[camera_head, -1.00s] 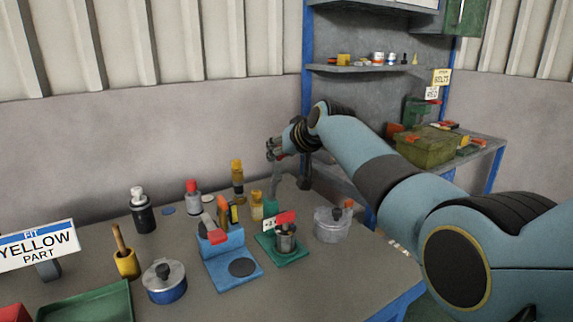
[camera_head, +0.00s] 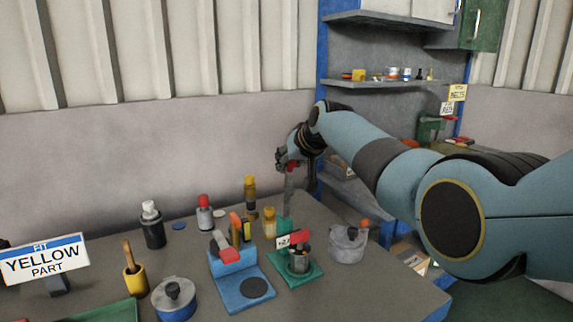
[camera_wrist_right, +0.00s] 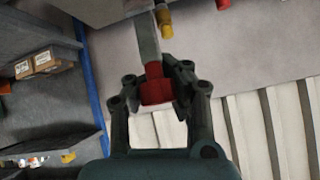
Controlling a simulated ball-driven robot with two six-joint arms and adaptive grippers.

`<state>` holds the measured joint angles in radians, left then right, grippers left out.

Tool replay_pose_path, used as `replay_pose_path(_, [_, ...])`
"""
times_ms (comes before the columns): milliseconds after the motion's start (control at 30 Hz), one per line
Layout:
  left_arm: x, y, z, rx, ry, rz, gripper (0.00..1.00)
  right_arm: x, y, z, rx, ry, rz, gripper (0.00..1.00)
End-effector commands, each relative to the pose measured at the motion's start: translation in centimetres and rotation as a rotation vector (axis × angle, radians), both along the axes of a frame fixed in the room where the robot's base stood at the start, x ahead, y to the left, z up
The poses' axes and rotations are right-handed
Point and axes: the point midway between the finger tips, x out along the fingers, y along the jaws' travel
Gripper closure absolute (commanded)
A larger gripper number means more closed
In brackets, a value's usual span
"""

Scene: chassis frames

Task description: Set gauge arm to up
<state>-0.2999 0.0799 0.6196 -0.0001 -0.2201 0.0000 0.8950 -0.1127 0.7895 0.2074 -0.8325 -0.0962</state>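The gauge arm is a grey bar (camera_head: 289,203) that rises nearly upright from a green block (camera_head: 284,226) at the back of a green base (camera_head: 313,275). Its red tip (camera_wrist_right: 157,88) shows in the right wrist view. My right gripper (camera_head: 289,161) is at the top of the bar; in the wrist view its fingers (camera_wrist_right: 158,82) close in on both sides of the red tip and appear to hold it. The fingers partly hide the tip. My left gripper is not in view.
A blue stand with a red-ended lever (camera_head: 233,282), a blue pot (camera_head: 174,297), a grey lidded pot (camera_head: 347,244) and several bottles stand close by on the grey bench. A wall shelf (camera_head: 385,83) is behind my right arm. Bare bench lies front right.

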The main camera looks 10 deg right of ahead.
Motion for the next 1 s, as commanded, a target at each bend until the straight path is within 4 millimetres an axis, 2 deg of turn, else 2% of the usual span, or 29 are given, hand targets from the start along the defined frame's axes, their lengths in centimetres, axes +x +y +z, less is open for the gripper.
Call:
replay_pose_path(33, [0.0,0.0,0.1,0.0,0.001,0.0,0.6,0.6,-0.1,1.5,-0.002,-0.028,-0.001,0.97])
replay_pose_path(400, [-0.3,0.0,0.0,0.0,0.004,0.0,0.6,0.3,-0.1,0.9,-0.002,-0.016,-0.001,0.49])
replay_pose_path(767, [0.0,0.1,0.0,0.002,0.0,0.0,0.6,0.1,-0.1,0.9,-0.001,-0.013,0.0,0.49])
replay_pose_path(1000, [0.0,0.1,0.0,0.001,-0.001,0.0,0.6,-1.8,-0.9,2.4,-0.001,-0.015,-0.001,0.49])
